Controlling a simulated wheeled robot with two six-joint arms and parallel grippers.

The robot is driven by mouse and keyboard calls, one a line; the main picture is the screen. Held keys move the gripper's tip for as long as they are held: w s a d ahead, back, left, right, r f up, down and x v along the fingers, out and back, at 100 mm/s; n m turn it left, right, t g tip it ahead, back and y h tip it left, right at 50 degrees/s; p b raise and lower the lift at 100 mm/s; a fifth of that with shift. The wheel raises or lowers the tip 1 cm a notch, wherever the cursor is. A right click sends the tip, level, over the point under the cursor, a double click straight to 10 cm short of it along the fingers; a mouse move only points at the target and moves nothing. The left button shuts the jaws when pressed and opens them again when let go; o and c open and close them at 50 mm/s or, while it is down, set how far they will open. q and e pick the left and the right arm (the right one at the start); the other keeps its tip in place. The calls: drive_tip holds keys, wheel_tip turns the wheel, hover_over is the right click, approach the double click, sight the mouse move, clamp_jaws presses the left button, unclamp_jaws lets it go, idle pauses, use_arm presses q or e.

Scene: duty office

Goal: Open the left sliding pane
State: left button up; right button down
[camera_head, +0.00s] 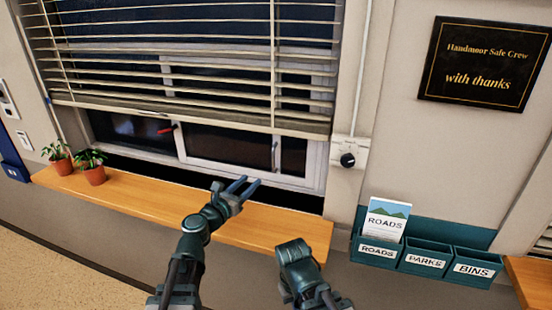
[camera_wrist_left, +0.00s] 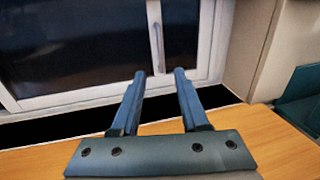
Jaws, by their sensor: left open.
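The sliding window stands behind a wooden sill (camera_head: 270,222), its upper part covered by blinds. The left pane (camera_head: 127,130) is dark and has a red handle (camera_head: 167,129) near its right edge. A white-framed pane (camera_head: 225,147) sits to its right, with a grey upright handle (camera_head: 275,156); that handle also shows in the left wrist view (camera_wrist_left: 158,45). My left gripper (camera_head: 246,186) is open and empty above the sill, in front of the white-framed pane and apart from it. In the left wrist view its fingers (camera_wrist_left: 158,75) point toward the grey handle. My right arm shows at bottom centre; its fingertips cannot be made out.
Two potted plants (camera_head: 62,158) (camera_head: 92,167) stand at the sill's left end. The blinds (camera_head: 200,60) hang low over the window. A control knob (camera_head: 348,159) is on the wall at right. Teal leaflet boxes (camera_head: 428,256) hang lower right. The middle of the sill is clear.

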sight(273, 161)
use_arm(q)
drive_tip(key=x, duration=1.3)
drive_tip(key=shift+w+d, duration=0.2)
drive_tip(key=shift+w, duration=0.05)
clamp_jaws()
idle(1.1)
